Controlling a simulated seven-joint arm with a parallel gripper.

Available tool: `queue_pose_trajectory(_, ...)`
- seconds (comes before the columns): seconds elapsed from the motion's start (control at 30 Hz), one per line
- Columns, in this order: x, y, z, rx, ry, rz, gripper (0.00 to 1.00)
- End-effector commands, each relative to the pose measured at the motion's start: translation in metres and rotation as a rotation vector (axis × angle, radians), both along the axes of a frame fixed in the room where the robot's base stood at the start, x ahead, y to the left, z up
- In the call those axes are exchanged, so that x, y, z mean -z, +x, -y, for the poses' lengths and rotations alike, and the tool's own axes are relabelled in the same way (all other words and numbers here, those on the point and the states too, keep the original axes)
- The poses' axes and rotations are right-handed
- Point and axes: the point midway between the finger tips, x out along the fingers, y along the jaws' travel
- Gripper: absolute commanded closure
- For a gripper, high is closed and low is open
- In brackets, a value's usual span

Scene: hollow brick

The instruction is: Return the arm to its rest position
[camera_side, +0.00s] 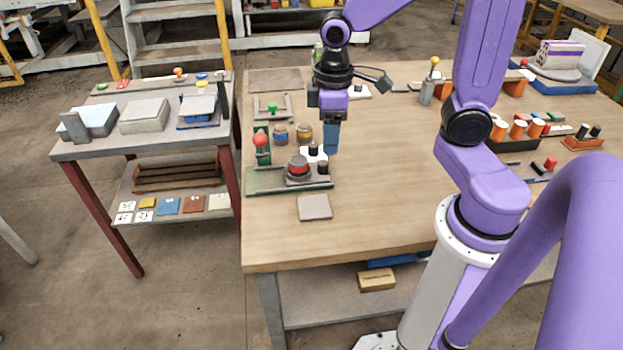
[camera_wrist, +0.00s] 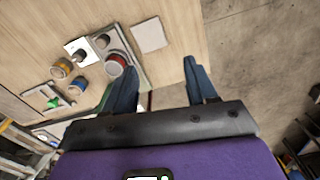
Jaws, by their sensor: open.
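My gripper (camera_side: 331,138) points down over the wooden table in the side view, above and right of a red-and-grey round part on a green board. In the wrist view my gripper (camera_wrist: 162,88) has its two dark blue fingers spread apart with nothing between them. The red round part (camera_wrist: 116,65) lies left of the fingers there, and it also shows in the side view (camera_side: 298,167). No hollow brick can be made out for certain in either view.
The wooden table (camera_side: 380,215) has free room at its front. A grey square plate (camera_side: 314,207) lies near the green board (camera_side: 262,181). Two jars (camera_side: 304,133) and a red-topped green part (camera_side: 261,143) stand close by. Orange cylinders (camera_side: 517,129) stand at right; a side table (camera_side: 75,152) is at left.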

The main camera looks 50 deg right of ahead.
Motion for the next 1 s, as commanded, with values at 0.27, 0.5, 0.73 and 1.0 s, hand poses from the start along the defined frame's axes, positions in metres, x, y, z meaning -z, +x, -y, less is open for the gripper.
queue_pose_trajectory(0.27, -0.008, -0.072, -0.028, -0.231, 0.008, 0.008, 0.43)
queue_pose_trajectory(0.5, -0.01, -0.128, -0.032, -0.402, 0.013, 0.009, 0.43)
queue_pose_trajectory(0.73, -0.01, -0.151, -0.029, -0.476, 0.014, 0.009, 0.43)
queue_pose_trajectory(1.0, -0.01, -0.152, -0.029, -0.481, 0.013, 0.008, 0.43)
